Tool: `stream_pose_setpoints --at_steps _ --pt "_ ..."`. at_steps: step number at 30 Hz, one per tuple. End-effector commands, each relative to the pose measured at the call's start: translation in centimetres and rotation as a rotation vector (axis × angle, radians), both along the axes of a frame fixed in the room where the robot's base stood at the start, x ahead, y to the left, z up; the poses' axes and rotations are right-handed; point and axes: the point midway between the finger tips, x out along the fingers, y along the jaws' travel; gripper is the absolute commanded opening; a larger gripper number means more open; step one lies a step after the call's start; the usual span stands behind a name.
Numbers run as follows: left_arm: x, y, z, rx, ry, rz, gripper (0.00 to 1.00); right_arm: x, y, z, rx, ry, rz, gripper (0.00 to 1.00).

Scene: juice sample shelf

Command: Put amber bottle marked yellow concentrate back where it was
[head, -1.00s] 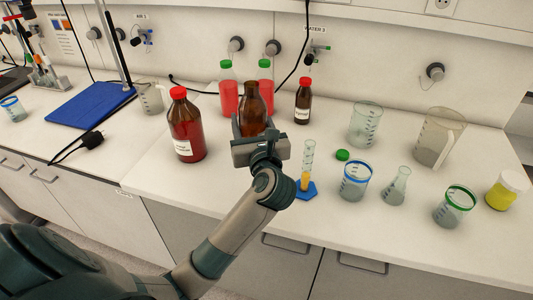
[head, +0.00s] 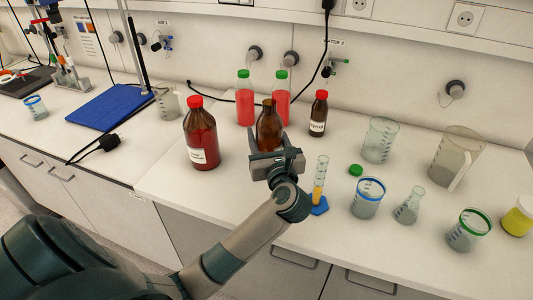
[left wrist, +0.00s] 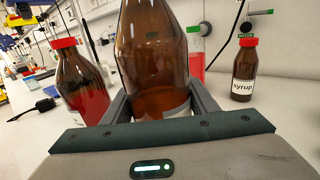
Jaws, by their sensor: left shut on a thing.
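My left gripper (head: 272,156) is shut on an amber bottle (head: 268,127) with no cap on its open neck. The bottle stands upright between the fingers. In the left wrist view the amber bottle (left wrist: 153,55) fills the middle, with a pale label edge low on its body; no writing is readable, so I cannot tell whether it is the yellow concentrate. Its base is hidden behind the gripper, so I cannot tell whether it touches the bench. My right gripper is not in view.
A red-capped amber bottle (head: 201,136) stands left of the held one, two green-capped red bottles (head: 245,100) behind, and a small syrup bottle (left wrist: 243,72) to the right. A cylinder (head: 320,180), green cap (head: 355,170) and several beakers (head: 381,140) stand farther right on the bench.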

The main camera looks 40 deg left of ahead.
Motion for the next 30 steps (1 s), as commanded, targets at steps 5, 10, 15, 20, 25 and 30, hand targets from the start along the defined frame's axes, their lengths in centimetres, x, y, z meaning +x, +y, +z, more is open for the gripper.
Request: stream_pose_setpoints --at_steps 5,10,15,20,25,30 --pt "0.0 0.0 -1.7 0.002 -0.001 0.0 0.07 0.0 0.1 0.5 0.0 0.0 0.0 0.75" --pt "0.0 0.0 -2.0 0.0 -0.003 0.0 0.07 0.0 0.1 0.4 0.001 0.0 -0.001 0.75" --pt "0.0 0.0 -2.0 0.001 -0.002 0.0 0.07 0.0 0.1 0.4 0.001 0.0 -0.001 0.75" --pt "0.0 0.0 -3.1 0.003 0.002 0.0 0.07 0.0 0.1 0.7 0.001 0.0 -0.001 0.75" --pt "0.0 0.0 -5.0 0.002 0.001 0.0 0.07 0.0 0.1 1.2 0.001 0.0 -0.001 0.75" --pt "0.0 0.0 -5.8 0.001 -0.002 0.0 0.07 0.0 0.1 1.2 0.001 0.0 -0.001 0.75"
